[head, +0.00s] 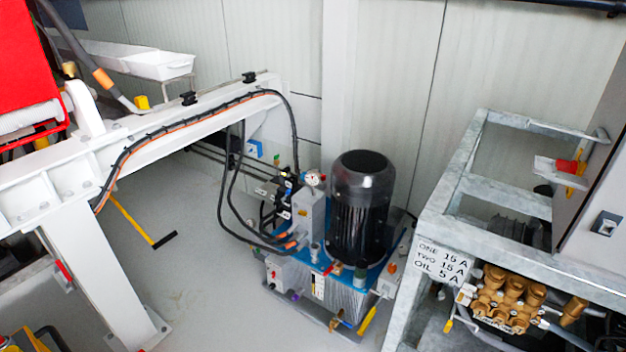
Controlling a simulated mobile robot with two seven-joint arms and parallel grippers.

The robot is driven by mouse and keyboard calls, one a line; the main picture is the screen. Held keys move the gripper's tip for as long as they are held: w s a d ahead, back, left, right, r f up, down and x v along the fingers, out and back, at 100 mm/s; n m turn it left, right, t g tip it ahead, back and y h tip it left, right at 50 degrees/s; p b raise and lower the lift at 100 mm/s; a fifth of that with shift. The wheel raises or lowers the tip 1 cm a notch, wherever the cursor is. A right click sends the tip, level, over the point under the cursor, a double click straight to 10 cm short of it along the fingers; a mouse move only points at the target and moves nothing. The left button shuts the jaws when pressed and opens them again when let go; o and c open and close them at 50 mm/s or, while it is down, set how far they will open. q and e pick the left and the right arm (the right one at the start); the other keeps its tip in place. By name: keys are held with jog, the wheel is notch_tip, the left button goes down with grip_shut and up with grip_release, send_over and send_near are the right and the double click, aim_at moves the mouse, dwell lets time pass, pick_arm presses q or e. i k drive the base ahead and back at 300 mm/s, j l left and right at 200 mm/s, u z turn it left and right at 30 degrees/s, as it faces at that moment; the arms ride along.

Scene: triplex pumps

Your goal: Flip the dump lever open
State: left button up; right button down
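No label in the head view marks a dump lever, and I cannot tell which handle it is. A yellow lever (367,320) slants at the lower right corner of the hydraulic power unit (318,285). A small red handle (328,269) sits on top of that unit, before the black motor (360,205). A small yellow-tipped handle (449,325) hangs left of the brass triplex pump (508,300) in the grey frame. A red and yellow switch (570,167) is on the cabinet at right. Neither gripper is in view.
A white steel beam (150,140) with black hoses crosses the left side, on a white post (105,275). Grey floor (200,270) is open between post and power unit.

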aim_at(327, 271)
jog(key=i+j, duration=0.2)
jog(key=j, duration=0.15)
jog(key=i+j, duration=0.2)
jog(key=i+j+z, duration=0.1)
jog(key=j, duration=0.35)
jog(key=z, duration=1.3)
jog(key=i+j, duration=0.05)
